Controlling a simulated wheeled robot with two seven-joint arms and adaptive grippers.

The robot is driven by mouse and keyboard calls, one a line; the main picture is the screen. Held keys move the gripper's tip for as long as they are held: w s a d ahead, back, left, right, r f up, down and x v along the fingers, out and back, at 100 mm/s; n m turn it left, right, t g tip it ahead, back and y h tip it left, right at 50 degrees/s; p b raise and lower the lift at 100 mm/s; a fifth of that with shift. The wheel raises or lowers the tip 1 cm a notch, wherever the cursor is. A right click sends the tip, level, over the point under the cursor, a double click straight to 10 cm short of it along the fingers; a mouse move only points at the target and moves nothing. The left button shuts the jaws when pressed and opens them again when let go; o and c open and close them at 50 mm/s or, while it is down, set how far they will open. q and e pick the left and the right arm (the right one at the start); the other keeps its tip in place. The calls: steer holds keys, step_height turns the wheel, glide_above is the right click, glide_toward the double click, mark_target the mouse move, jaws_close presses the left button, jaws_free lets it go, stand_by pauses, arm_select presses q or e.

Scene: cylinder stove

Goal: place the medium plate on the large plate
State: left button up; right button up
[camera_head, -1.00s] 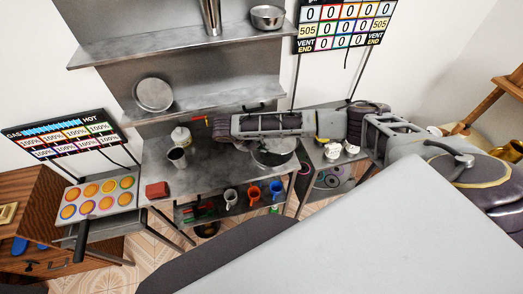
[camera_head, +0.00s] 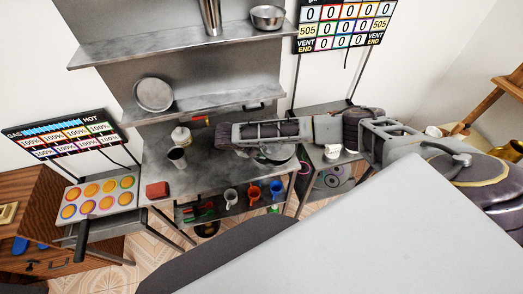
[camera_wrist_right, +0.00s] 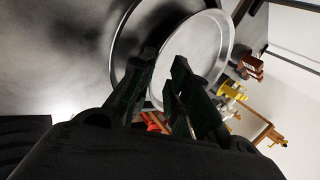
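In the right wrist view, a medium plate (camera_wrist_right: 205,50) shows as a pale metal disc with a bright rim. It overlaps a larger, darker-rimmed round plate (camera_wrist_right: 127,33), off-centre to the right. The two fingers of my right gripper (camera_wrist_right: 166,62) reach to the medium plate's near-left rim with a narrow gap between them. I cannot tell whether they grip it. In the head view, my right gripper (camera_head: 222,137) is low over the counter, and a round metal plate (camera_head: 280,153) is partly hidden under the arm. My left gripper is not in view.
Several mugs stand on the rack below. A round pan (camera_head: 153,94) leans on the lower wall shelf (camera_head: 215,100) behind.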

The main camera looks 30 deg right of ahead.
steer(key=shift+o, duration=0.3)
steer(key=shift+v, duration=0.85)
steer(key=p+v, duration=0.1)
steer(key=v, duration=0.9)
steer(key=shift+r, duration=0.3)
